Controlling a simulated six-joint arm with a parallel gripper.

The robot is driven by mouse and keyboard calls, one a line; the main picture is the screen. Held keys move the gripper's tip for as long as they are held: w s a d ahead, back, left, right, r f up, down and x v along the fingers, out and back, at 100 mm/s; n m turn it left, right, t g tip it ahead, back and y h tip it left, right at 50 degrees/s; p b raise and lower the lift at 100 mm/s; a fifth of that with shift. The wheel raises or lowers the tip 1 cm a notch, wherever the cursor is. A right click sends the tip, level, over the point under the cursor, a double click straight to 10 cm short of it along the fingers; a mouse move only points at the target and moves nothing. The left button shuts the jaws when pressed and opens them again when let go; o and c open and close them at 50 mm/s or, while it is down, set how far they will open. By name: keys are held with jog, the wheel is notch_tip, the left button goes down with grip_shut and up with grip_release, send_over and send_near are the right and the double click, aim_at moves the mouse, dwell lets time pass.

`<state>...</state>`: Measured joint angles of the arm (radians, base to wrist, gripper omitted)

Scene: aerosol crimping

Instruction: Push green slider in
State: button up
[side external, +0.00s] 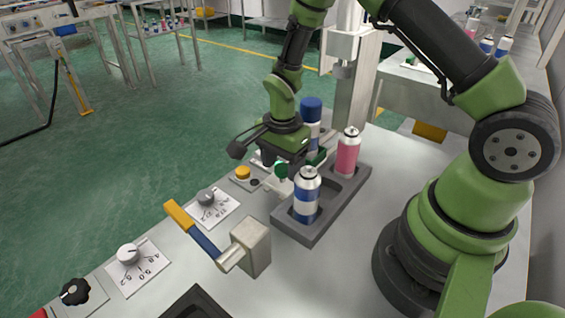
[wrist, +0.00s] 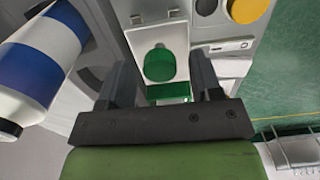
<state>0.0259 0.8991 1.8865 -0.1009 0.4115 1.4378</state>
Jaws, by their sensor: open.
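The green slider shows in the wrist view as a round green knob (wrist: 159,65) on a pale plate, with a flat green block just below it. In the side view the green knob (side external: 282,171) is beside the blue-capped can, partly hidden under my gripper (side external: 284,162). In the wrist view my gripper (wrist: 162,72) is open and empty. Its two dark fingers stand on either side of the knob, with a gap on each side. I cannot tell the height between the fingertips and the knob.
A blue-and-white can with a blue cap (side external: 311,112) stands close to my gripper; a blue-and-white can (wrist: 42,65) is at left in the wrist view. A grey tray (side external: 330,212) holds a pink can (side external: 347,153) and a blue-striped can (side external: 306,196). A yellow-ended lever (side external: 180,215) sticks out in front.

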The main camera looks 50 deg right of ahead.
jog(key=shift+f, duration=0.1)
grip_shut()
jog(key=d, duration=1.2)
jog(key=shift+d, duration=0.3)
grip_release()
notch_tip(320, 180, up, 10)
dwell(0.3)
